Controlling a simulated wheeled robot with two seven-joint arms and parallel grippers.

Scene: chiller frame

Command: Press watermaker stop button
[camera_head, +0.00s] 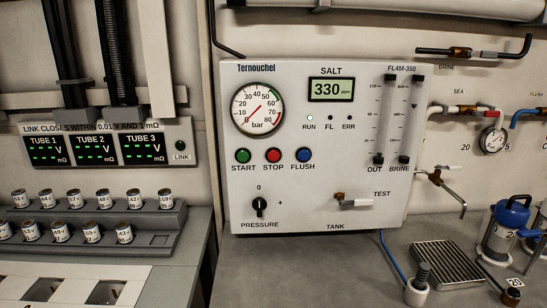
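The watermaker panel (300,215) is a light grey box labelled Ternouchel on the back wall, at the middle of the head view. Its red STOP button (273,155) sits between the green START button (242,156) and the blue FLUSH button (304,155), below the bar gauge (257,109). The display (331,90) reads 330 ppm under the word SALT. The RUN light (309,118) looks lit pale green; the FL and ERR lights are dark. Neither of my grippers shows in this view.
A black pressure knob (260,206) and a test valve (352,201) sit low on the panel. At left are a tube readout (93,149) and stepped racks (95,225) of small cylinders. A blue-topped canister (502,232) and a ribbed metal plate (447,264) occupy the right counter. Space before the buttons is clear.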

